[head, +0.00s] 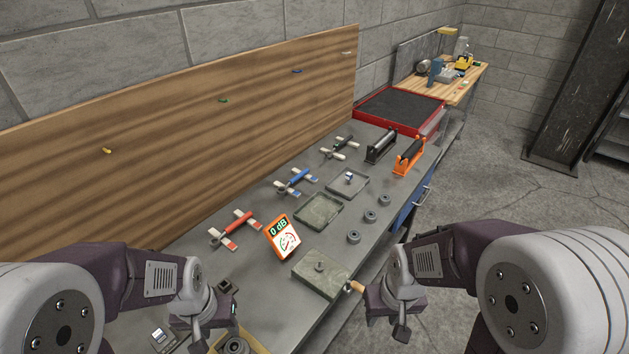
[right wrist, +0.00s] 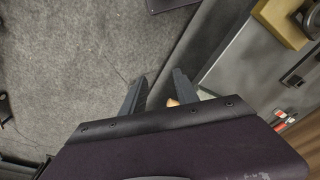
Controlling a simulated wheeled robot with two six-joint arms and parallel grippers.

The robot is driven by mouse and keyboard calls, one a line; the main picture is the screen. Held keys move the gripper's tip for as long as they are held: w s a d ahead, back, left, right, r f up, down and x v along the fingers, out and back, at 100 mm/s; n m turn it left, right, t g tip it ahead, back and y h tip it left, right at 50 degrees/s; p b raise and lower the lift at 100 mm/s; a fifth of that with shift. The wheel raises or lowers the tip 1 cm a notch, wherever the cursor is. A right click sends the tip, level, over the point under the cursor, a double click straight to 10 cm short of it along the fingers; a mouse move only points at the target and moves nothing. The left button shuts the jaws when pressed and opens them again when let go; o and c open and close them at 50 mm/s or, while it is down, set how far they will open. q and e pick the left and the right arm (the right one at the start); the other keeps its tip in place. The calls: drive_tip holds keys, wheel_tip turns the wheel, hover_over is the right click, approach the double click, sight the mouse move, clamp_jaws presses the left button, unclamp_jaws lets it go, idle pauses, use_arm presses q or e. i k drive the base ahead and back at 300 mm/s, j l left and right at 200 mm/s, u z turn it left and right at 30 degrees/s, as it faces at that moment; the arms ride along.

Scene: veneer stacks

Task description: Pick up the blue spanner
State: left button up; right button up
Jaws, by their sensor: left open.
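The blue spanner (head: 298,181) lies on the grey bench with pale pieces at its ends, between a red one (head: 238,223) and a black one (head: 343,143). My left gripper (head: 218,314) is open and empty over the near left part of the bench, well short of the blue spanner. My right gripper (head: 381,308) is at the bench's near right edge, also far from it. In the right wrist view its fingers (right wrist: 158,92) stand apart, with a small tan thing (right wrist: 172,102) showing between them. The blue spanner is not visible in that view.
An orange-framed meter (head: 282,237) reading 0 dB stands in front of the spanners. Shallow green-grey trays (head: 320,211), a grey block (head: 321,274) and several dark rings (head: 370,216) lie nearby. A wooden board (head: 180,130) runs behind. A red-rimmed tray (head: 360,116) is farther back.

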sight(301, 174)
drive_tip(key=i+l+u, duration=0.45)
drive_tip(key=u, duration=0.15)
drive_tip(key=i+l+u, duration=0.4)
drive_tip(key=l+u, duration=0.15)
drive_tip(key=i+l+u, duration=0.1)
drive_tip(key=l+u, duration=0.2)
drive_tip(key=l, duration=0.15)
drive_tip(key=i+l+u, duration=0.1)
drive_tip(key=l+u, duration=0.5)
drive_tip(key=l, duration=0.25)
